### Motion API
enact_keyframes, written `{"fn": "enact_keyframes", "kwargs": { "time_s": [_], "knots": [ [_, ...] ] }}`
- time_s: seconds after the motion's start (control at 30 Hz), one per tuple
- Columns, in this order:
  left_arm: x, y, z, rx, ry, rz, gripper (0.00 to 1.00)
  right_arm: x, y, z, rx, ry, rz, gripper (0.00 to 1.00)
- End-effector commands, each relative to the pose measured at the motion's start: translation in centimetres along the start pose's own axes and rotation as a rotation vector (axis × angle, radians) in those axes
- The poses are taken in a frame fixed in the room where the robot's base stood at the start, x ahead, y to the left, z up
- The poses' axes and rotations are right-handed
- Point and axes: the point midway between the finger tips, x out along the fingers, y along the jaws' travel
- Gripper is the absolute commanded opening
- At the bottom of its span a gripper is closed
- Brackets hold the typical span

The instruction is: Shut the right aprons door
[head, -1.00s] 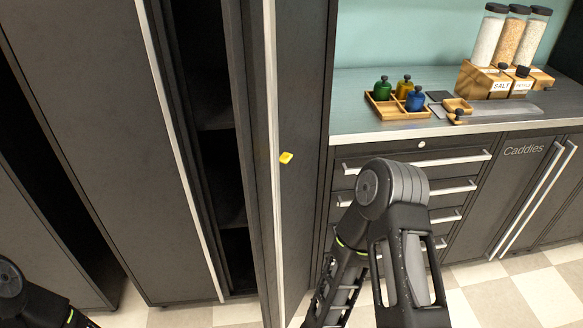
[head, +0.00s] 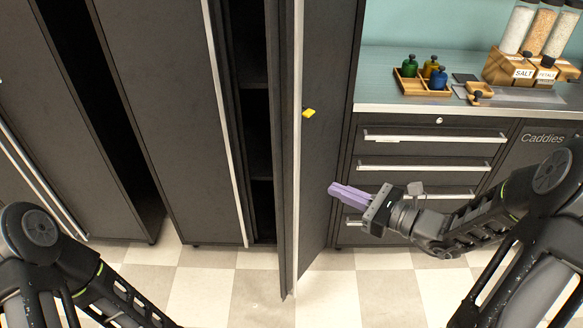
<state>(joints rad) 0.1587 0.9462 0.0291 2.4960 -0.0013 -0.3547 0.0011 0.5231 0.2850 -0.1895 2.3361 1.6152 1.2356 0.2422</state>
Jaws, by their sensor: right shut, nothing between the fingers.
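The tall dark cabinet's right door (head: 325,140) stands ajar, swung out toward me. A silver strip (head: 297,150) runs down its free edge. A small yellow tag (head: 308,113) is on its face; I cannot read any aprons label. To its left the closed-looking left door (head: 165,110) leaves a dark opening with shelves (head: 257,110) between them. My right gripper (head: 335,189), with purple fingers, is shut and empty. It points left, to the right of the door's outer face, and appears apart from it. My left arm shows at the bottom left; its gripper is out of frame.
A drawer unit (head: 430,150) stands right of the door, behind my right gripper. Its counter (head: 385,65) carries a wooden tray (head: 413,87) with bottles and several jars. Another dark gap (head: 95,100) shows at the left. The tiled floor (head: 340,295) in front is clear.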

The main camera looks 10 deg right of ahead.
Motion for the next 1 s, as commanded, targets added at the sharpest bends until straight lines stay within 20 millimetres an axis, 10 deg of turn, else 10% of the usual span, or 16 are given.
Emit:
{"fn": "enact_keyframes", "kwargs": {
  "time_s": [0.57,1.0],
  "knots": [
    [-0.1,0.1,0.0,0.0,0.0,0.0,0.0,0.3,-0.1,2.4,0.038,-0.098,-0.002,0.0],
    [-1.4,0.6,0.0,0.0,-0.001,-0.001,0.0,6.7,0.0,3.2,0.039,-0.097,0.003,0.0]
  ]
}}
